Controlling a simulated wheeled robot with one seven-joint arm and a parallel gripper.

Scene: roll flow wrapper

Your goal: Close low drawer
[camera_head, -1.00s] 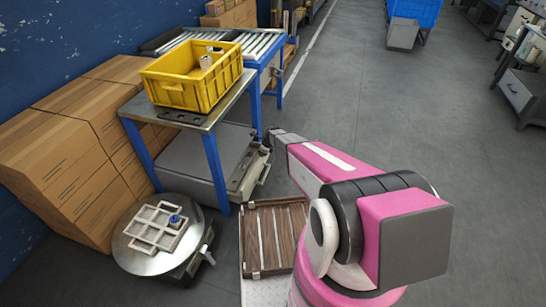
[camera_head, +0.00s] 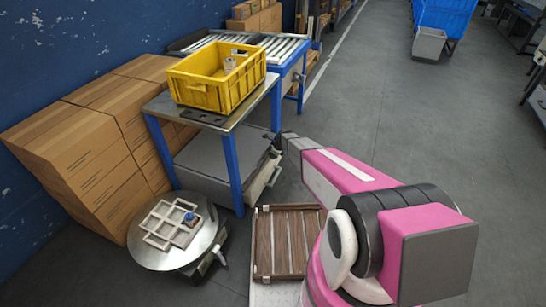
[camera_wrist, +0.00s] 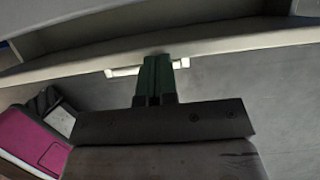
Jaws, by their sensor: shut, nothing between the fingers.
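The low drawer (camera_head: 262,179) sits under the blue-legged table (camera_head: 232,170). It is partly pulled out to the right, past the table leg. In the wrist view its pale front panel (camera_wrist: 235,43) runs across the top, with part of the open inside above it. A white bar handle (camera_wrist: 122,71) is on the panel's outer face. My gripper (camera_head: 278,141) is shut and empty, at the far end of the drawer front. In the wrist view its dark green fingers (camera_wrist: 156,62) overlap the handle's middle and point at the panel. Whether they touch it is unclear.
A yellow crate (camera_head: 210,94) stands on the table. A round turntable (camera_head: 160,254) with a frame is at the front left, beside stacked cardboard boxes (camera_head: 78,160). A wooden slatted panel (camera_head: 284,240) is in front of the drawer. Open floor (camera_head: 400,120) lies right.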

